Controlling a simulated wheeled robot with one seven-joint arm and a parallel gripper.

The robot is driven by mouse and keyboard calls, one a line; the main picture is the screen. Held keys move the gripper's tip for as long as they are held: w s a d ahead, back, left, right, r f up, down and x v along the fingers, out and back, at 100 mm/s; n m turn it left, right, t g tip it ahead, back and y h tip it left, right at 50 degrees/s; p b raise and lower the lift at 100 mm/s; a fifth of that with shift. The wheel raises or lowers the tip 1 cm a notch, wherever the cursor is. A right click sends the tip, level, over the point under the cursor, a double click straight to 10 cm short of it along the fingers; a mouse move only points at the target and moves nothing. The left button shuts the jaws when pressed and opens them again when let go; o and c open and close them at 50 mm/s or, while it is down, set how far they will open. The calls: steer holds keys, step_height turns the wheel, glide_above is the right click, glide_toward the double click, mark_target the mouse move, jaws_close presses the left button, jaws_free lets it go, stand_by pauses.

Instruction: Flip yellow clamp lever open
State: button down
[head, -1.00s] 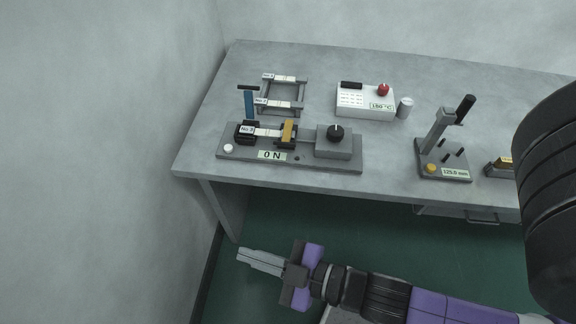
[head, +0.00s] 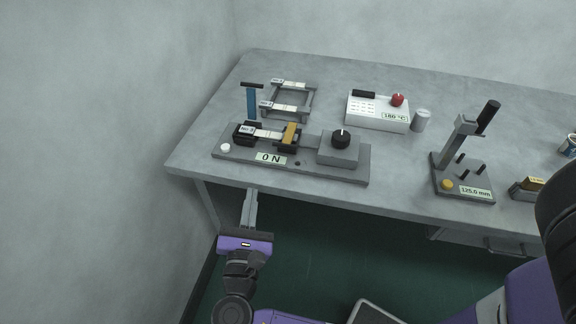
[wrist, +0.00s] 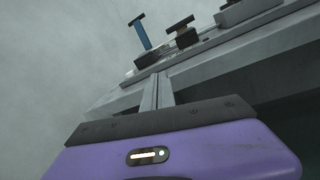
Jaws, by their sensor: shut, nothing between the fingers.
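The yellow clamp lever (head: 291,135) stands up on the black clamp at the middle of the grey tester base (head: 222,149), left of the box with the black knob. It also shows in the wrist view (wrist: 180,25), seen from below. A second clamp with a blue T-shaped lever (head: 251,102) stands to its left, and a pale strip labelled No. 3 (head: 262,133) runs between the two clamps. My gripper (head: 252,192) is shut and empty, in front of the table's front edge and below the tester. Its fingers (wrist: 157,92) point toward the table in the wrist view.
The table's front edge (head: 330,200) lies between my gripper and the tester. A frame with strips (head: 312,100), a white heater box (head: 360,115), a metal cylinder (head: 421,120) and a gauge stand (head: 440,168) stand on the table. A wall is at the left.

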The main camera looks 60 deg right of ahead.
mark_target(286, 146)
steer(key=s+g+h, duration=0.1)
steer(key=s+d+r+g+h, duration=0.1)
steer(key=s, duration=0.1)
steer(key=s+r+n, duration=0.1)
steer(key=shift+s+d+g+h, duration=0.35)
steer(key=shift+g+h, duration=0.05)
steer(key=x, duration=1)
steer(key=shift+p, duration=0.4)
steer(key=shift+r+p, duration=0.4)
steer(key=shift+p, duration=0.3)
steer(key=shift+y, duration=0.3)
